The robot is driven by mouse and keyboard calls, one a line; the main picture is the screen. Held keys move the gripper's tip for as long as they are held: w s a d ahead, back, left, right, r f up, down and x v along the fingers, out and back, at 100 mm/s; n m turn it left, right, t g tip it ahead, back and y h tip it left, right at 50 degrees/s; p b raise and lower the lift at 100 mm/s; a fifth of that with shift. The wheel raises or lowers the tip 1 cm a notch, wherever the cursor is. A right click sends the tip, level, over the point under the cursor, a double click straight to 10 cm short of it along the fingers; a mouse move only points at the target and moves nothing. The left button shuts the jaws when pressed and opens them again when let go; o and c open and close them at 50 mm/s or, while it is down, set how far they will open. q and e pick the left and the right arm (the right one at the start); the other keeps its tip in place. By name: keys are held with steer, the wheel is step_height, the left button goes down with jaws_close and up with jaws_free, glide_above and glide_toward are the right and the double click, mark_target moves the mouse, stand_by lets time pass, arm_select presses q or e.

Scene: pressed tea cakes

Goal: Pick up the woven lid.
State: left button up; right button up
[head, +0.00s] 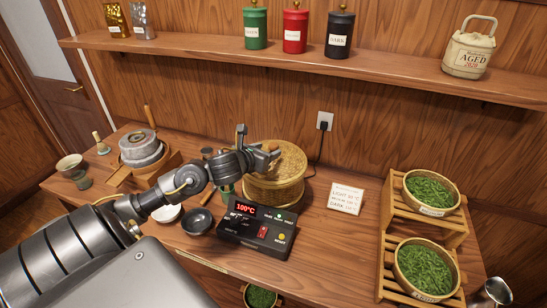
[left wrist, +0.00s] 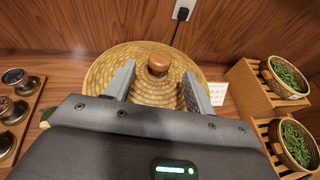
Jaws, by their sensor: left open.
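The round woven lid (head: 291,158) sits on a woven basket (head: 275,192) at the back of the counter. In the left wrist view the lid (left wrist: 105,75) fills the middle, with a brown wooden knob (left wrist: 158,63) on top. My left gripper (head: 264,152) is at the lid's left side in the head view and hides part of it, including the knob. In the left wrist view the open fingers (left wrist: 158,80) stand on either side of the knob, with gaps to it. Whether they touch the lid cannot be told. My right gripper is not in view.
A black control box (head: 258,228) with a red display stands in front of the basket. A small sign (head: 346,199) and a wooden rack (head: 397,213) with baskets of green leaves are to the right. Dark bowls and cups are left. A shelf (head: 330,62) runs above.

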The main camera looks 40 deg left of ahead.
mark_target(271, 147)
arm_select(q)
steer(key=shift+w+r+p, duration=0.1)
steer(key=shift+w+p, duration=0.15)
steer(key=shift+p, duration=0.05)
steer(key=p+x, duration=0.2)
steer(key=x, duration=0.2)
steer(key=shift+w+a, duration=0.1)
steer(key=shift+w, duration=0.3)
steer(key=shift+s, duration=0.1)
steer(key=shift+c, duration=0.7)
steer(key=c, duration=1)
